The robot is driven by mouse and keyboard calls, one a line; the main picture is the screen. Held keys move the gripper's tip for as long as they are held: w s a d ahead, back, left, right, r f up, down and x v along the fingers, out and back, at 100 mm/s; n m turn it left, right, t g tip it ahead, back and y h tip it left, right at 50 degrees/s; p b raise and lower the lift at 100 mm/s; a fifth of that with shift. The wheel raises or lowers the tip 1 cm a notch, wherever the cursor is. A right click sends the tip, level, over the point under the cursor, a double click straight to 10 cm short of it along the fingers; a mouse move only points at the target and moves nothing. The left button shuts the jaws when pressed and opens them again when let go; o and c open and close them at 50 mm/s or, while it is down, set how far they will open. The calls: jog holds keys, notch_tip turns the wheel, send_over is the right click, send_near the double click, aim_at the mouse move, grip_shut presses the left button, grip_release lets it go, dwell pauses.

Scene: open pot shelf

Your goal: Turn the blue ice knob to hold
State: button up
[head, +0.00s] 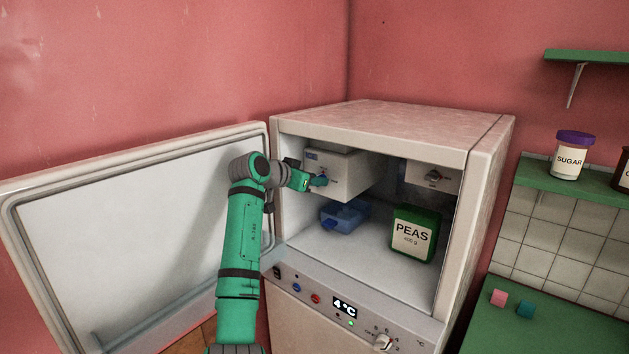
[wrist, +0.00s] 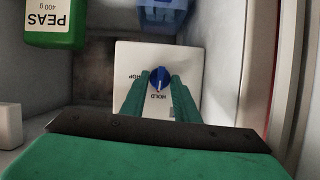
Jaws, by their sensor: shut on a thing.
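The blue ice knob (wrist: 160,75) sits on the front of a white box (wrist: 131,54) in the wrist view. The word HOLD is printed just below it, and another word at its left is hard to read. My gripper (wrist: 159,82) has its two green fingers on either side of the knob, shut on it. A pale mark shows on the knob's lower side, towards HOLD; its exact angle is unclear. In the head view my gripper (head: 309,182) reaches to the front of the white box (head: 352,168) at the upper left of the open fridge, and hides most of the knob.
A blue bin (head: 346,217) stands below the white box. A green PEAS box (head: 414,234) stands to its right. A smaller panel with a dark knob (head: 433,176) is at the upper right. The open door (head: 130,230) is on the left, close beside my arm.

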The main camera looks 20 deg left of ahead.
jog(key=shift+f+n, duration=0.1)
jog(key=shift+n, duration=0.2)
dwell(0.4)
jog(key=o, duration=1.1)
jog(key=shift+c, duration=0.2)
jog(key=shift+s+a, duration=0.1)
jog(key=v, duration=1)
jog(key=shift+a+r, duration=0.25)
jog(key=shift+r, duration=0.05)
